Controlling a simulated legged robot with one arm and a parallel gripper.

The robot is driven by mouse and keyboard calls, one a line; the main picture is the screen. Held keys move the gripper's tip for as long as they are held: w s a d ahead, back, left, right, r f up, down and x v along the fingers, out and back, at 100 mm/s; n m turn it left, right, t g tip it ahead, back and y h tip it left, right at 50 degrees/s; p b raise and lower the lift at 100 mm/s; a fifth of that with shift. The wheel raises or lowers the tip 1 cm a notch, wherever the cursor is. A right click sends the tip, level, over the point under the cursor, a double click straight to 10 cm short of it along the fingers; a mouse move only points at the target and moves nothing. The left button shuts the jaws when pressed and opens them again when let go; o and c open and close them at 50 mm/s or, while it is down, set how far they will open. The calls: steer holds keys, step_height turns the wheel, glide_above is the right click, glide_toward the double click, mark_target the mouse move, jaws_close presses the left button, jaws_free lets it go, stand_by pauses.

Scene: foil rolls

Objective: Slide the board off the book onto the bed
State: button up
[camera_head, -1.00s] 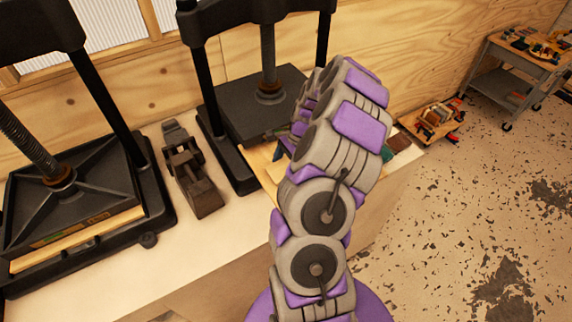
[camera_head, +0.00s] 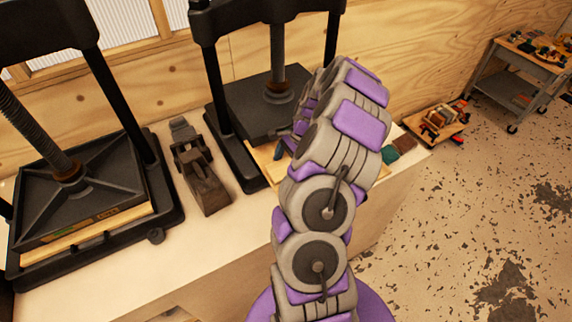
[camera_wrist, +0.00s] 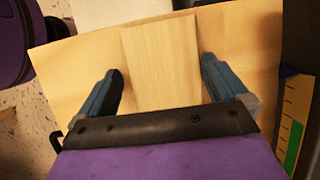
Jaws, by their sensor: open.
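A wide light wooden board (camera_wrist: 65,75) fills much of the wrist view, with a narrower pale wooden strip (camera_wrist: 165,75) along its middle. My gripper (camera_wrist: 162,65) is open, with one blue finger on each side of the strip and visible gaps to it. I cannot tell whether the fingertips touch the wide board. In the head view, a wooden edge (camera_head: 264,165) shows below the right press (camera_head: 265,105), and my arm hides most of that place. The press bed is mostly hidden. I cannot make out a book for certain.
A second press (camera_head: 80,190) stands at the left, with a dark metal plane (camera_head: 200,170) between the presses. A trolley (camera_head: 515,80) stands on open floor at the right.

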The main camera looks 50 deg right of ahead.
steer(key=p+v, duration=0.1)
steer(key=v, duration=1.6)
steer(key=shift+p, duration=0.35)
steer(key=shift+w+a+r, duration=0.1)
steer(key=shift+r, duration=0.1)
step_height(320, 180, up, 2)
steer(key=n, duration=0.3)
glide_above(285, 167)
steer(key=s+a+r+n+g+h+b, duration=0.15)
steer(key=a+n, duration=0.25)
steer(key=a, duration=0.7)
steer(key=s+a+r+n+g+y+b, duration=0.1)
steer(key=a+r+n, duration=0.3)
steer(key=a, duration=0.6)
steer(key=s+a+f+n+h, duration=0.1)
steer(key=s+a+f+n, duration=0.1)
steer(key=s, duration=0.5)
steer(key=s+a+f+n+h+b, duration=0.1)
steer(key=s+a+f+n, duration=0.1)
steer(key=s+a+n, duration=0.3)
steer(key=s+a+f+n+h, duration=0.2)
steer(key=s+a+n, duration=0.1)
steer(key=s, duration=0.6)
steer(key=shift+s+a+n+g+b, duration=0.15)
steer(key=shift+a+n+g+b, duration=0.2)
steer(key=shift+a, duration=0.45)
